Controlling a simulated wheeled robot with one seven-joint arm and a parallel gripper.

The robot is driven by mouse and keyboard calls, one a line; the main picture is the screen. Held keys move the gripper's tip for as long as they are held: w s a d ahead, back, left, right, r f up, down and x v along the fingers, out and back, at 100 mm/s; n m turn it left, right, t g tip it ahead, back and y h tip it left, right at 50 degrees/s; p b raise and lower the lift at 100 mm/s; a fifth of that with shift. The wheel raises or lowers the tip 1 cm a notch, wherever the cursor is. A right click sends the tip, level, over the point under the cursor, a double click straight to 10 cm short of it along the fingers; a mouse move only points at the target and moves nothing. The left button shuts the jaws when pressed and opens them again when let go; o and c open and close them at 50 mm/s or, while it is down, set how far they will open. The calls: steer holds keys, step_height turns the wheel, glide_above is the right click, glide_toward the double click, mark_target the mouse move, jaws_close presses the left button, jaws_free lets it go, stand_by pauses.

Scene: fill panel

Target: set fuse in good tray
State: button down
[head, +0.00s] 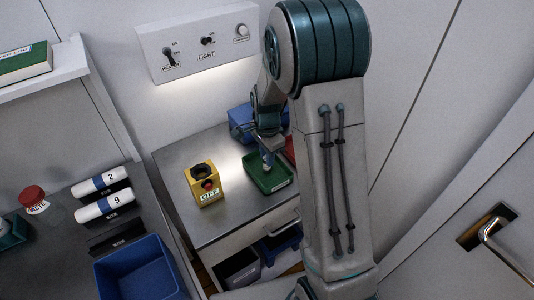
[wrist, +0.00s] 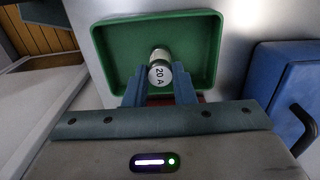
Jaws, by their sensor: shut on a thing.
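In the wrist view the fuse shows between the blue fingertips, against the floor of the green tray (wrist: 113,50). In the head view the green tray (head: 280,184) lies on the metal worktop, with my gripper (head: 268,158) over it. The fuse appears within the tray's outline; I cannot tell whether it touches the tray floor.
A yellow box (head: 206,186) marked "OFF" with a red button stands left of the green tray. A blue box (head: 240,122) stands behind it. A red item (head: 290,150) is partly hidden by my arm. A wall panel (head: 198,42) has switches. The worktop (head: 225,225) is bare in front.

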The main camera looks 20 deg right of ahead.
steer(key=shift+f, duration=0.2)
steer(key=shift+f, duration=0.15)
steer(key=c, duration=1.2)
jaws_free()
step_height(320, 180, up, 12)
steer(key=b, duration=0.1)
steer(key=s+r+n+t, duration=0.1)
steer(key=s+r+n, duration=0.1)
steer(key=s+n, duration=0.5)
steer(key=s+r+n+t, duration=0.2)
steer(key=s+n, duration=0.5)
steer(key=s, duration=0.7)
steer(key=shift+s+r+n, duration=0.2)
steer(key=shift+r+n, duration=0.1)
steer(key=shift+r, duration=0.2)
